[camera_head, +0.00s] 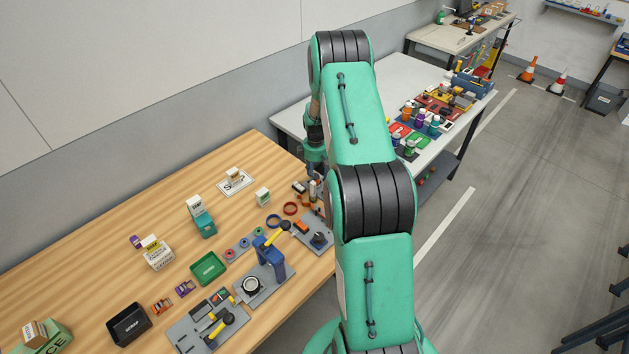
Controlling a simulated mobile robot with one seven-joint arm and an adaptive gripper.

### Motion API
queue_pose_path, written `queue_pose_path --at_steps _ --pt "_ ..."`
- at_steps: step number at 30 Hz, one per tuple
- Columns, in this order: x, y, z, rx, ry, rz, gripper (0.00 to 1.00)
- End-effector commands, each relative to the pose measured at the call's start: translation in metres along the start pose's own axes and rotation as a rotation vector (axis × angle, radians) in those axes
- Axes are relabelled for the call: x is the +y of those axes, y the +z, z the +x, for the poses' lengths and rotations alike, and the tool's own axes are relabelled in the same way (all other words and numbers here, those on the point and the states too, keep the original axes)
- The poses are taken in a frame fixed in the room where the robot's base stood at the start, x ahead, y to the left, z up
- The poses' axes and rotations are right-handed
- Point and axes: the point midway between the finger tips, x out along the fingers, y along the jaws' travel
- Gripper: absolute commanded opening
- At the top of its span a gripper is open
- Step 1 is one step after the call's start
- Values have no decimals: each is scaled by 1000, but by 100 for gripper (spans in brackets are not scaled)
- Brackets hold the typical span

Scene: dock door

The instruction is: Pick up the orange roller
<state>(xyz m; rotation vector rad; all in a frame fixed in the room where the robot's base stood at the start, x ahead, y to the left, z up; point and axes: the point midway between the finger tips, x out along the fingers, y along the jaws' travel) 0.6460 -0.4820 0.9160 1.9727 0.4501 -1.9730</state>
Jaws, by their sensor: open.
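My gripper (315,178) is small and partly hidden behind my arm at the far right end of the wooden bench (90,240). It points down over a cluster of small parts there. It is open, and I see nothing held in it. I cannot pick out the orange roller for certain. A small orange part (302,225) lies in that cluster, close to the gripper in the picture, but its shape is too small to tell. My arm covers part of this area.
A blue press (269,254), a green tray (208,268) and a black scrap bin (129,324) stand on the bench. A white table (384,75) with colored containers lies beyond. Floor on the right is mostly clear.

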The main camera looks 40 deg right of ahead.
Motion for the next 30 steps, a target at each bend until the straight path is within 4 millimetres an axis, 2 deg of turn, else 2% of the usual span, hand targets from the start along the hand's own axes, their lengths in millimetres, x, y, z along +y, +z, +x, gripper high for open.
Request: queue_pose_path --at_steps 14,21,22,30 --pt "0 0 0 0 0 0 57" --pt "0 0 0 0 0 0 9" --pt "0 0 0 0 0 0 6" --pt "0 1 0 -1 -1 0 6"
